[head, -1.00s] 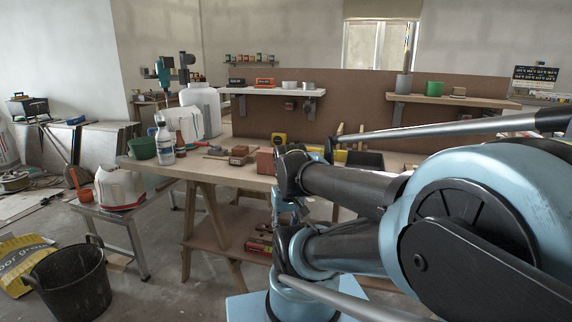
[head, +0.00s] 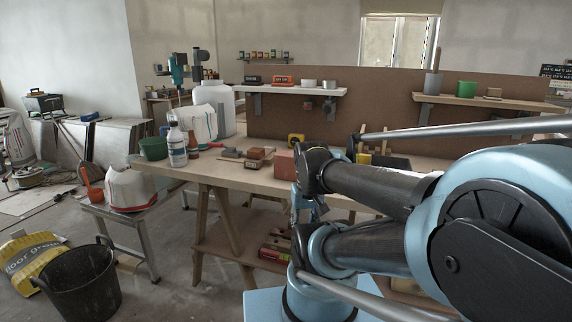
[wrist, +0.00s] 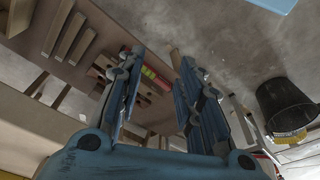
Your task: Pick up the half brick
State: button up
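A reddish block (head: 285,164), which looks like the half brick, sits on the workbench (head: 228,173) just left of my arm in the head view. A smaller brown block (head: 255,155) lies to its left; I cannot tell for sure which is the half brick. My gripper (wrist: 160,58) is open and empty in the wrist view, with its two blue fingers well apart. It points toward the floor and the lower shelf, away from the benchtop. In the head view my arm hides most of the gripper and the right part of the bench. No brick shows clearly between the fingers.
A green bowl (head: 153,149), a white bottle (head: 177,146) and a yellow tape measure (head: 296,140) stand on the bench. A small metal table (head: 122,212) with a white bag and a black bucket (head: 75,285) are at left. A lower shelf (head: 225,240) spans the bench legs.

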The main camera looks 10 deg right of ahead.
aim_at(284, 166)
jog(key=i, duration=0.25)
jog(key=k, duration=1)
jog(key=u, duration=1.5)
jog(key=i, duration=0.75)
jog(key=z, duration=0.85)
